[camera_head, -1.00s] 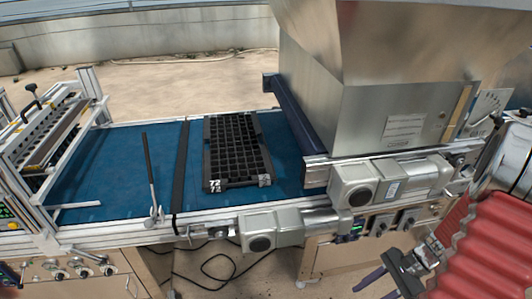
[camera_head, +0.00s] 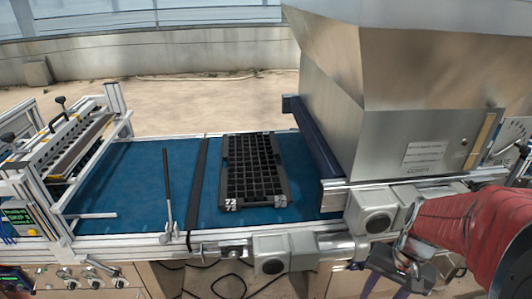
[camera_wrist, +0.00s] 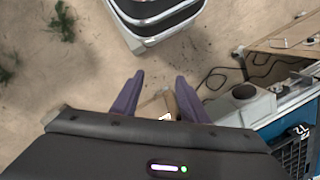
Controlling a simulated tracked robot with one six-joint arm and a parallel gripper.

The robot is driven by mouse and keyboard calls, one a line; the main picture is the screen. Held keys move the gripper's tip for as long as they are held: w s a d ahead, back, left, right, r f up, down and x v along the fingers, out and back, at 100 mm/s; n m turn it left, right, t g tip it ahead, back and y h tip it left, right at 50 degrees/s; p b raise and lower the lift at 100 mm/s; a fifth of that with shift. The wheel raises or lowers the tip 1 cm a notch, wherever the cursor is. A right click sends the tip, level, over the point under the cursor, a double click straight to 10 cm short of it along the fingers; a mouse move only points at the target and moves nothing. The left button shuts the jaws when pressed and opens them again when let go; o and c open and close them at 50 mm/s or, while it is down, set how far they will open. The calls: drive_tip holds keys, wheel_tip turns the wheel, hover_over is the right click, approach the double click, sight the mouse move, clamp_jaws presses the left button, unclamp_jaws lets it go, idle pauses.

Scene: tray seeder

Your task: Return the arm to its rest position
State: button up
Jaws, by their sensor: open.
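My gripper (camera_wrist: 153,98) shows in the wrist view with its two purple fingers apart and nothing between them. Behind the fingers lie bare floor and a small brownish thing that I cannot make out. In the head view my red-sleeved arm comes in at the right edge, and the gripper (camera_head: 375,275) hangs low in front of the machine's front side, partly cut off by the lower edge.
A black cell tray (camera_head: 252,168) marked 72 lies on the blue conveyor belt (camera_head: 135,180). A large metal hopper (camera_head: 395,90) and grey motors (camera_head: 375,215) stand close to my arm. The wrist view shows open floor (camera_wrist: 60,70) and a white-and-black body at the top.

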drive_tip(key=a+r+n+t+h, duration=0.1)
drive_tip(key=a+r+n+t, duration=0.5)
drive_tip(key=a+r, duration=0.7)
wheel_tip(320, 180, up, 3)
drive_tip(key=shift+s+a+f+n+h, duration=0.25)
drive_tip(key=shift+s+n+h, duration=0.1)
drive_tip(key=shift+n, duration=0.15)
drive_tip(key=shift+c, duration=0.7)
drive_tip(key=shift+s, duration=0.1)
drive_tip(key=shift+c, duration=0.4)
